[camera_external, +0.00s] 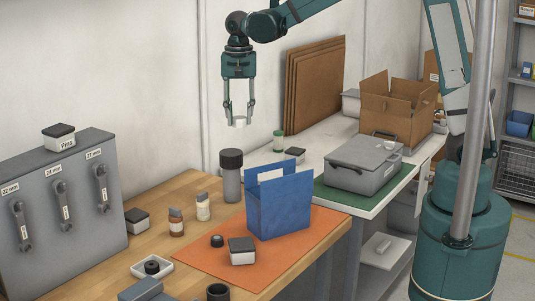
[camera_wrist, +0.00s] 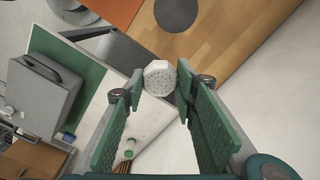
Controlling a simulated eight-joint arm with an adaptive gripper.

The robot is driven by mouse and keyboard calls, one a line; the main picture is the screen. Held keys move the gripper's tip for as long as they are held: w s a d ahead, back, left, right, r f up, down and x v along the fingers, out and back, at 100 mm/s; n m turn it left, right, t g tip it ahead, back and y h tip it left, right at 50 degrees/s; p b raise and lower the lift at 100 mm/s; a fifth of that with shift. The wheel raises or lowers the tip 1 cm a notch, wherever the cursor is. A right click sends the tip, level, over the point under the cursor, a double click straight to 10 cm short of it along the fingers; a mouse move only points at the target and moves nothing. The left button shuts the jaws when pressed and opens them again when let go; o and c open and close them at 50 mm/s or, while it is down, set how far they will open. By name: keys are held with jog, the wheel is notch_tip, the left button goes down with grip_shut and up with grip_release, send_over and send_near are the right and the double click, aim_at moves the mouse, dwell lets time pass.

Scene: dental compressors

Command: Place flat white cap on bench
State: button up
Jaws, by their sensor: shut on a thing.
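My gripper (camera_external: 239,114) is high above the benches near the wall, pointing down. It is shut on the flat white cap (camera_external: 239,122), held between the fingertips. In the wrist view the cap (camera_wrist: 160,79) is a pale, many-sided disc with small dark dots, between the green finger pads. The wooden bench (camera_external: 178,197) is at the front left, below and left of my gripper. A white bench (camera_external: 317,141) adjoins it behind and to the right.
A tall grey canister with a dark lid (camera_external: 231,161) and a blue holder (camera_external: 279,205) rise from the wooden bench. An orange mat (camera_external: 203,253), small bottles and boxes take up room. A grey case (camera_external: 362,165) and cardboard box (camera_external: 398,108) stand on the white bench.

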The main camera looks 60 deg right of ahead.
jog(key=s+a+n+p, duration=0.1)
jog(key=s+a+n, duration=0.25)
jog(key=a, duration=1.25)
jog(key=s+a+n+p, duration=0.1)
jog(key=s+a+n, duration=0.25)
jog(key=a, duration=1.15)
jog(key=s+a+n+p, duration=0.1)
jog(key=s+a+n, duration=0.1)
jog(key=s+a, duration=0.85)
jog(key=s+a+n, duration=0.2)
jog(key=s+a, duration=0.5)
jog(key=a, duration=0.6)
notch_tip(320, 180, down, 12)
jog(key=shift+w+d+r, duration=0.2)
jog(key=shift+w+r, duration=0.05)
jog(key=shift+w, duration=0.05)
jog(key=shift+f, duration=3.1)
jog(key=shift+f, duration=1.9)
